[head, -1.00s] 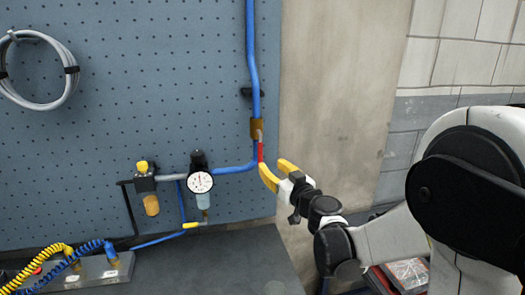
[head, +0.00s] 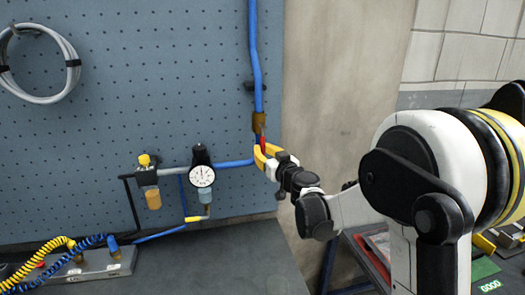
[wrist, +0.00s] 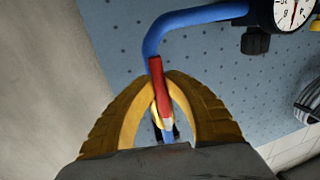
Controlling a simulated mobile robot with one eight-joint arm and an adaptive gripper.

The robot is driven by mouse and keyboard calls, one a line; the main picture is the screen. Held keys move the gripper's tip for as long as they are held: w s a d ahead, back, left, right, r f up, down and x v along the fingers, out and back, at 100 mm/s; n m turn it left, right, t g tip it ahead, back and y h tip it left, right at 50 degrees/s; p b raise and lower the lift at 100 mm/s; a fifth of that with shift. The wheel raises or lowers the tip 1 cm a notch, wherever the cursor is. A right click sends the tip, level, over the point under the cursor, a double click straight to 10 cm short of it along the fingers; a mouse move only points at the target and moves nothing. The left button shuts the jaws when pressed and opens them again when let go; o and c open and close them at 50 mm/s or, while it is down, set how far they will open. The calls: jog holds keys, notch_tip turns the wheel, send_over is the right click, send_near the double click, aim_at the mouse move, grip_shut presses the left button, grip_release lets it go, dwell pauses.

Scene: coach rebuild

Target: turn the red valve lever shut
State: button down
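The red valve lever (head: 263,143) hangs down from the brass valve body (head: 259,122) on the blue pipe. It lies roughly in line with the vertical pipe run. My gripper (head: 262,154) has yellow fingers, one on each side of the lever's lower part. In the wrist view the red lever (wrist: 159,86) passes between the curved fingertips (wrist: 163,77), which close in against it. The lever's near end lies between the fingers, over a small blurred pale part.
A pressure gauge (head: 201,176) and a yellow-topped regulator (head: 148,170) sit left of the lever on the pegboard (head: 110,105). The blue pipe (head: 254,50) runs up above the valve. A dark bench top (head: 225,260) lies below. Bare wall is to the right.

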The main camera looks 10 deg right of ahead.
jog(key=shift+d, duration=0.1)
jog(key=d+r+n+g+h+p, duration=0.1)
jog(key=d+r+n+h+p, duration=0.2)
jog(key=d+r+n, duration=0.4)
jog(key=shift+d+r+n+g+p, duration=0.2)
jog(key=shift+r+n+g+p, duration=0.35)
jog(key=shift+n, duration=3.85)
jog(key=shift+f, duration=0.15)
jog(key=c, duration=1.4)
grip_release()
jog(key=shift+s, duration=0.1)
